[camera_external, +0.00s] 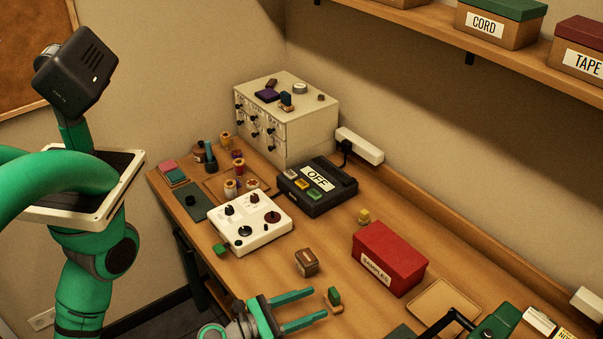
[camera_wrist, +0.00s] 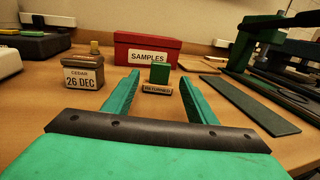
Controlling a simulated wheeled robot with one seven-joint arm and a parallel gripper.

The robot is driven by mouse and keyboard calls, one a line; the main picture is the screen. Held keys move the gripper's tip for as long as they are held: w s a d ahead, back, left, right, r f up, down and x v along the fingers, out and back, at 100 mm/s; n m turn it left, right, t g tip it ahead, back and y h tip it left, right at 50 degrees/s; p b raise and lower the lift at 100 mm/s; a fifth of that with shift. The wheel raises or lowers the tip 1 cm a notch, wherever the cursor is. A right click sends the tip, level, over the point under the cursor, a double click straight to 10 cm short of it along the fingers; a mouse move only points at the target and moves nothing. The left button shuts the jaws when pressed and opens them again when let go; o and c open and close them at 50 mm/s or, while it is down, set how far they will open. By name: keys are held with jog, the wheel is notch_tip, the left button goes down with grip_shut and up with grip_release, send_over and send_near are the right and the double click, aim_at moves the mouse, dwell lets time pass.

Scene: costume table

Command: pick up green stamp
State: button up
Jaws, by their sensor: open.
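The green stamp (camera_external: 334,295) stands upright on the table, a green block on a small wooden base with a label. In the wrist view the stamp (camera_wrist: 160,73) shows between and just beyond my fingertips. My gripper (camera_external: 320,304) is open and empty, low over the table, its two green fingers pointing at the stamp. Whether either finger touches the stamp is hard to tell. The gripper also shows in the wrist view (camera_wrist: 159,88), with one finger on each side of the stamp.
A brown date stamp box (camera_wrist: 84,74) marked CEDAR 26 DEC stands left of the fingers. A red SAMPLES box (camera_external: 390,258) stands behind the stamp. A dark green flat strip (camera_wrist: 250,103) lies at the right. A white panel with knobs (camera_external: 250,225) is farther left.

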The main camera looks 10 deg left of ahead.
aim_at(331, 297)
jog(key=shift+x, duration=3.7)
jog(key=shift+s, duration=0.1)
jog(key=c, duration=1.2)
